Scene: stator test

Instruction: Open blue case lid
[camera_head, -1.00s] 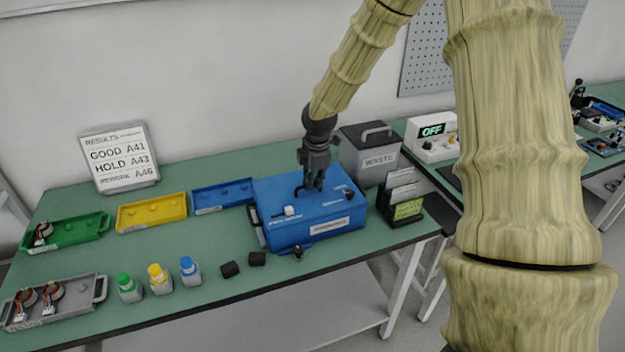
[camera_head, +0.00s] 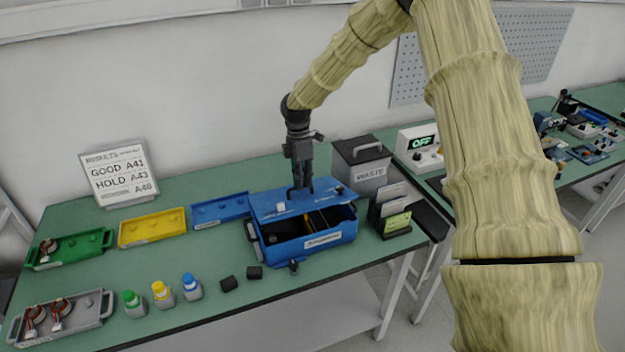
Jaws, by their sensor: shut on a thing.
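The blue case (camera_head: 315,247) stands on the green table at the centre of the head view. Its blue lid (camera_head: 313,190) is raised and tilted up toward the back, and the dark interior (camera_head: 310,224) shows with dividers in it. My gripper (camera_head: 301,193) is above the lid, shut on the lid's handle, which is mostly hidden by the fingers. The lid's back edge is hard to make out.
A grey waste bin (camera_head: 365,170) and a card holder (camera_head: 392,222) stand close to the case's right. Blue (camera_head: 222,209), yellow (camera_head: 152,229) and green (camera_head: 72,247) trays lie to the left.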

